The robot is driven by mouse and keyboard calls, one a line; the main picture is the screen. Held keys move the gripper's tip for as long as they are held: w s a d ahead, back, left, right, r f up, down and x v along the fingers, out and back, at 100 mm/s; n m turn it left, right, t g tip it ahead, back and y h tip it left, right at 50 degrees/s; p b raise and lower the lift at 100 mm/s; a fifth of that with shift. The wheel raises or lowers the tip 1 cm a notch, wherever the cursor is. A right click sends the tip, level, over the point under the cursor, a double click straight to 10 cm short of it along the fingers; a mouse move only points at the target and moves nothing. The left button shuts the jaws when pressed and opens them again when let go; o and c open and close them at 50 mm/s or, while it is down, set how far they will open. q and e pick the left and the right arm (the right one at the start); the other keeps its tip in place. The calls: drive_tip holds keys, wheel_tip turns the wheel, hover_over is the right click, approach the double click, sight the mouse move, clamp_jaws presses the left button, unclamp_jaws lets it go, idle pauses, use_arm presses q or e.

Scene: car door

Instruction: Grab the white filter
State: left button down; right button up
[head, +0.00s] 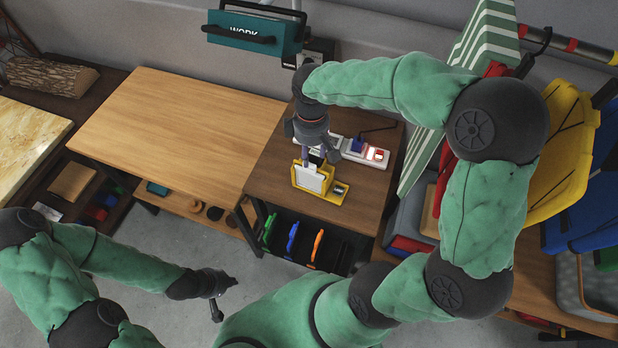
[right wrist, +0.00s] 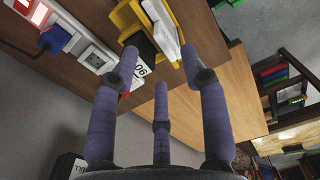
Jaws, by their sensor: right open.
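The white filter (head: 311,181) is a flat white panel standing in a yellow holder (head: 330,199) on the brown side table. My right gripper (head: 318,158) reaches down from above, at the filter's upper edge. In the right wrist view its fingers (right wrist: 160,60) are spread open. The white filter (right wrist: 162,28) stands just beyond and between the two front fingertips, with the yellow holder (right wrist: 127,18) beside it. I cannot tell whether a finger touches the filter. My left gripper (head: 224,294) is open and empty, low over the floor, far from the filter.
A white power strip (head: 372,154) with a lit red switch and a blue plug lies behind the holder. A bare wooden table (head: 175,130) extends to the left. A teal WORK toolbox (head: 255,32) is at the wall. Coloured items crowd the right side.

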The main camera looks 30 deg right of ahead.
sight(310, 163)
wheel_tip(310, 163, down, 5)
drive_tip(key=shift+a+f+b, duration=0.1)
drive_tip(key=shift+a+b, duration=0.05)
drive_tip(key=shift+b, duration=0.7)
clamp_jaws()
